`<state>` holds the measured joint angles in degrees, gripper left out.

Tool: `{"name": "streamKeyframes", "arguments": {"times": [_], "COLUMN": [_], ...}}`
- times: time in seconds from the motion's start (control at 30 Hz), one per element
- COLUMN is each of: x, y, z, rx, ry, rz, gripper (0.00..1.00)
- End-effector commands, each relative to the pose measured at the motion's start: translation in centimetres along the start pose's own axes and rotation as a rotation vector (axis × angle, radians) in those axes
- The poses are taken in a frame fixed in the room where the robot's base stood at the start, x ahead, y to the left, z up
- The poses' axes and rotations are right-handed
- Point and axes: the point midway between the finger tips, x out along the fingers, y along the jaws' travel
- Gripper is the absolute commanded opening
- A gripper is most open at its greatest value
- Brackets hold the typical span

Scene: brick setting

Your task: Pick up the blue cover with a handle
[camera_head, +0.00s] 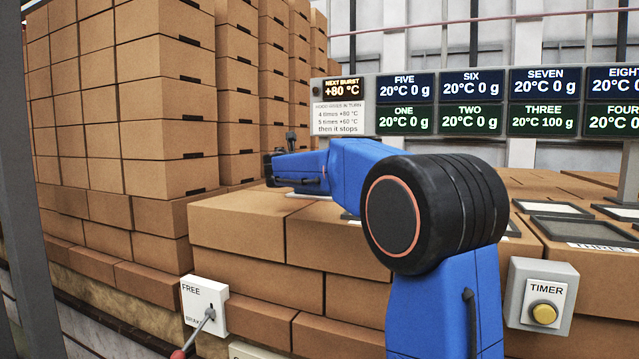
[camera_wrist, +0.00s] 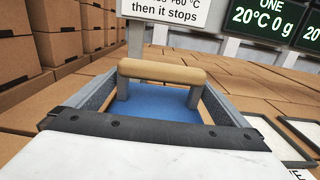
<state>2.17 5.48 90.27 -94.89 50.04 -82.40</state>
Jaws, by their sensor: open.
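The blue cover (camera_wrist: 160,103) is in the middle of the wrist view, with a tan bar handle (camera_wrist: 162,70) raised on two grey posts.
Stacked cardboard boxes (camera_head: 165,100) rise at the left and behind. A sign (camera_head: 338,118) and temperature panels (camera_head: 475,102) stand beyond the box top. Dark-framed plates (camera_head: 560,209) lie at right. A FREE/BRAKE lever box (camera_head: 196,292) and a TIMER button (camera_head: 543,313) are on the front.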

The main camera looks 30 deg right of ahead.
Motion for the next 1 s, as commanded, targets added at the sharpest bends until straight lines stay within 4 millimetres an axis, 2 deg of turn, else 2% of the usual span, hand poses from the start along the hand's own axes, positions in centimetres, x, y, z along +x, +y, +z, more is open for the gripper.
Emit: {"name": "streamKeyframes", "arguments": {"times": [0.07,0.3,0.37,0.73,1.0], "x": [0.0,-0.1,-0.1,-0.1,-0.1], "y": [0.0,0.0,0.0,-0.1,-0.1], "z": [0.0,0.0,0.0,1.0,4.6], "rx": [0.0,0.0,0.0,0.002,0.004], "ry": [0.0,0.0,0.0,-0.004,-0.005], "rz": [0.0,0.0,0.0,-0.001,-0.001], "gripper": [1.0,0.43,0.3,0.3,0.3]}}
